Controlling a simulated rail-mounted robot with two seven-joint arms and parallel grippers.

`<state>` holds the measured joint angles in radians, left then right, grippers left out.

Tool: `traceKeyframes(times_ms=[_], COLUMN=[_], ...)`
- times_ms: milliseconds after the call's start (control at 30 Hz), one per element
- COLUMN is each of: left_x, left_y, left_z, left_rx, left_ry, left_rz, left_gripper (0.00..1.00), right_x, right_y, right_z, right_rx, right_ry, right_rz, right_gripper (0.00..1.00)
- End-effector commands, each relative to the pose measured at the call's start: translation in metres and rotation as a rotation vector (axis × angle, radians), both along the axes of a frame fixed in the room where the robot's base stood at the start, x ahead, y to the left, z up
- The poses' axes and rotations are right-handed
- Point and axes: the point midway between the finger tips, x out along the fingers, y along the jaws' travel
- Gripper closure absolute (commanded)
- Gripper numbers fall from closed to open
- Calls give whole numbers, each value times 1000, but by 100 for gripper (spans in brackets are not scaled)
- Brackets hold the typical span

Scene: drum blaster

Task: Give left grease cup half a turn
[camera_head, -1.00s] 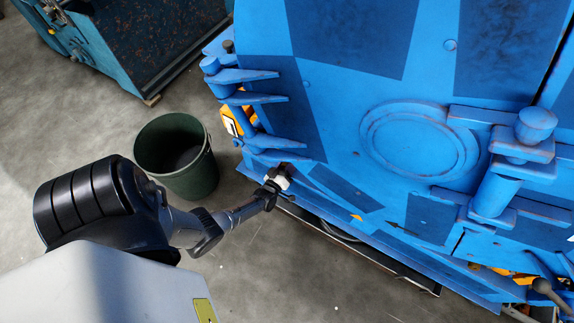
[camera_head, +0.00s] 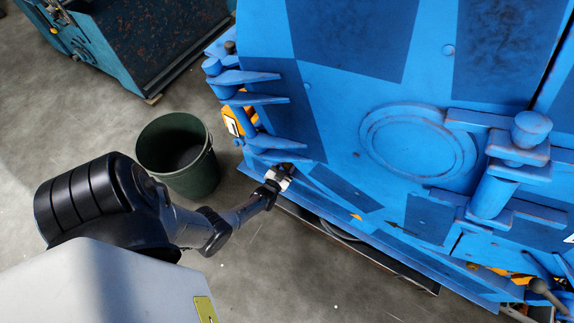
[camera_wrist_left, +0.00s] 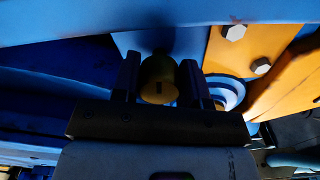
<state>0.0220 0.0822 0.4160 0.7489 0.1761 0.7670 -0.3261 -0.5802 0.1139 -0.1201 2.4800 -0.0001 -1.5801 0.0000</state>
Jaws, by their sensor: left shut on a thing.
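The left grease cup (camera_wrist_left: 158,80) shows in the left wrist view as a dark, yellowish rounded cap with a small slot, in shadow. My left gripper (camera_wrist_left: 160,78) has one finger on each side of it and is shut on it. In the head view my left gripper (camera_head: 283,172) reaches the lower left edge of the blue drum blaster (camera_head: 350,130); the cup itself is hidden there. My right gripper is not in view.
A dark green bin (camera_head: 180,160) stands on the concrete floor left of the machine, close behind my left forearm. Blue hinge plates (camera_head: 262,98) jut out above the gripper. Orange metal with bolts (camera_wrist_left: 240,50) is right of the cup. Floor at the lower middle is clear.

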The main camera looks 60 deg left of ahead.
Motion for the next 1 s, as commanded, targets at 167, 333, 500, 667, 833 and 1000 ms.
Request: traceKeyframes(times_ms=[167, 333, 500, 667, 833, 1000], left_x=[1, 1, 1, 1, 1, 1], left_y=[0, 1, 1, 1, 1, 1], left_z=[2, 2, 2, 2, 2, 3], left_rx=[80, 128, 152, 159, 159, 158], left_ry=[42, 70, 84, 87, 87, 87], left_rz=[0, 0, -1, -1, -1, -1], left_gripper=[83, 83, 83, 83, 83, 56], right_x=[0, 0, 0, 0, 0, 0], right_y=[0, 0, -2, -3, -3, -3], right_z=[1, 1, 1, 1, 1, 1], right_rx=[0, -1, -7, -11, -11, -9], right_ry=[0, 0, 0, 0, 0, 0], right_rz=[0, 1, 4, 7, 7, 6], right_gripper=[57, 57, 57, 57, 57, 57])
